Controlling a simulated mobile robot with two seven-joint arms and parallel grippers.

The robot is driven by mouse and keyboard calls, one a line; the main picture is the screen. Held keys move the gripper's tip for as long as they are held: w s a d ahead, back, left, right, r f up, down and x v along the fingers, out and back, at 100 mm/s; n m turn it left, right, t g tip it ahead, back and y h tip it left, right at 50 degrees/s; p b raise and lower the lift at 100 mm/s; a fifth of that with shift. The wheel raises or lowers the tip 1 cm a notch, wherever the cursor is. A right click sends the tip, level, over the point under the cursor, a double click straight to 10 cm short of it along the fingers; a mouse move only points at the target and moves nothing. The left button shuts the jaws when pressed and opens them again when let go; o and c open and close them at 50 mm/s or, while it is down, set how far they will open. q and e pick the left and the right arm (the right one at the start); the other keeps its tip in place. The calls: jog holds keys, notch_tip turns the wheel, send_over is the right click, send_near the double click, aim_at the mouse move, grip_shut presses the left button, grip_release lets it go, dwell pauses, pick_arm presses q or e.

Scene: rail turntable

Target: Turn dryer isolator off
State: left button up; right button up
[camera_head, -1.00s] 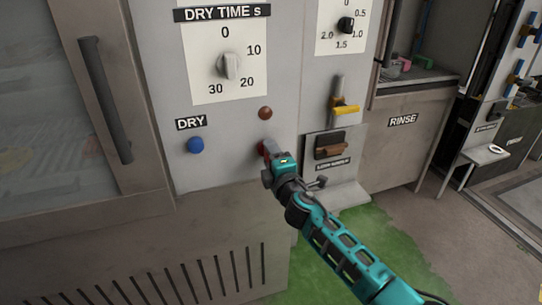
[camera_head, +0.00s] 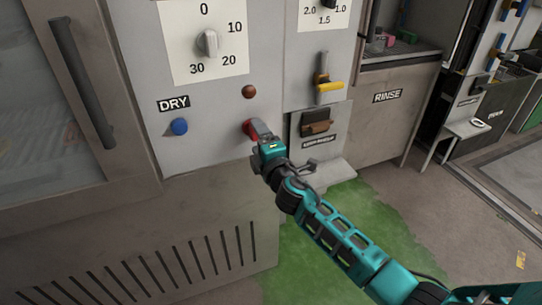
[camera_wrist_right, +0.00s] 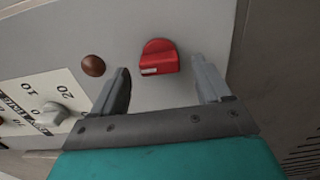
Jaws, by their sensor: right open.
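The isolator is a red rotary knob (camera_wrist_right: 158,58) on the grey dryer panel. In the right wrist view it stands between and a little beyond the tips of my right gripper (camera_wrist_right: 163,82). The knob has a pale mark along its edge. The jaws are open, with a gap to the knob on both sides. In the head view the right gripper (camera_head: 258,134) covers much of the red knob (camera_head: 247,127). My left gripper is out of view.
A blue DRY button (camera_head: 179,127), a brown-red lamp (camera_head: 249,92) and a dry time dial (camera_head: 208,44) share the panel. A yellow-handled lever (camera_head: 329,86) and a brown rocker switch (camera_head: 316,124) are to the right. Green floor (camera_head: 335,230) lies below.

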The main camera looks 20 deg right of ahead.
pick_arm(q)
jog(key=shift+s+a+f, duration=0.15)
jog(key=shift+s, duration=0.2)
pick_arm(e)
jog(key=s, duration=1)
jog(key=shift+s+d, duration=0.2)
jog(key=shift+s, duration=0.05)
pick_arm(q)
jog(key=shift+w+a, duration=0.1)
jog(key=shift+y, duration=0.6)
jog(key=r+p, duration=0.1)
jog(key=p, duration=0.1)
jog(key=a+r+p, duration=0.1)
jog(key=p, duration=0.2)
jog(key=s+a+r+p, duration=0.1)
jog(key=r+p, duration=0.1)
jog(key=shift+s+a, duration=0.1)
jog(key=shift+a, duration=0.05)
pick_arm(e)
jog(key=s+f+m+g, duration=0.3)
jog(key=s+f+m, duration=0.2)
jog(key=s+m, duration=0.3)
jog(key=s+a+f+m+g+y, duration=0.1)
jog(key=s+f+m+g, duration=0.3)
jog(key=s+m, duration=0.4)
jog(key=s+f, duration=0.1)
jog(key=s, duration=0.3)
jog(key=shift+f, duration=0.4)
